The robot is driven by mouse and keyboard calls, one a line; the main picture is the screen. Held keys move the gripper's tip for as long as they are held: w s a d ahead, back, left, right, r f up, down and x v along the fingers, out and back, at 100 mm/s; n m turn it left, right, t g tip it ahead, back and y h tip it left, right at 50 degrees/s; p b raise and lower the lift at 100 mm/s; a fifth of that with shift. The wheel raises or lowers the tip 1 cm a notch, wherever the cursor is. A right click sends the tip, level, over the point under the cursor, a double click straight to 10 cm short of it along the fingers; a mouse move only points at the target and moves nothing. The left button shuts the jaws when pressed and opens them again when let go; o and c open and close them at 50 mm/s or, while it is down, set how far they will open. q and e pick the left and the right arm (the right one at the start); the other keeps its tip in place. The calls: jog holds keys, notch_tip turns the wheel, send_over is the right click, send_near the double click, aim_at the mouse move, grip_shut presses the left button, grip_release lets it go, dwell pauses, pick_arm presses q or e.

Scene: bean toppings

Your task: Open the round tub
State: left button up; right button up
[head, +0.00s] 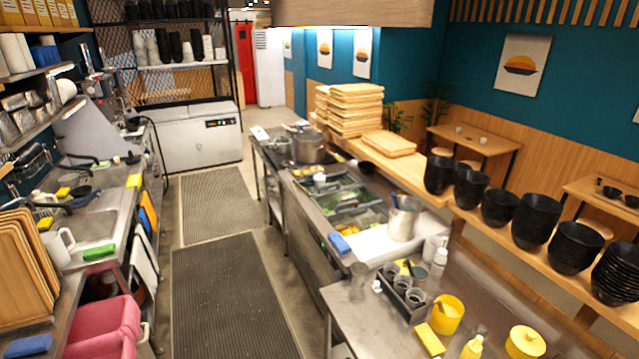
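A round yellow tub (525,343) with a knobbed lid on top stands at the bottom right of the head view, on the steel counter. Its lower part is cut off by the frame edge. A second round yellow container (447,314) stands a little to its left and farther back, and its top looks open. Neither of my grippers shows in this view.
Stacks of black bowls (577,247) line the wooden shelf behind. Bare steel counter (370,325) lies left.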

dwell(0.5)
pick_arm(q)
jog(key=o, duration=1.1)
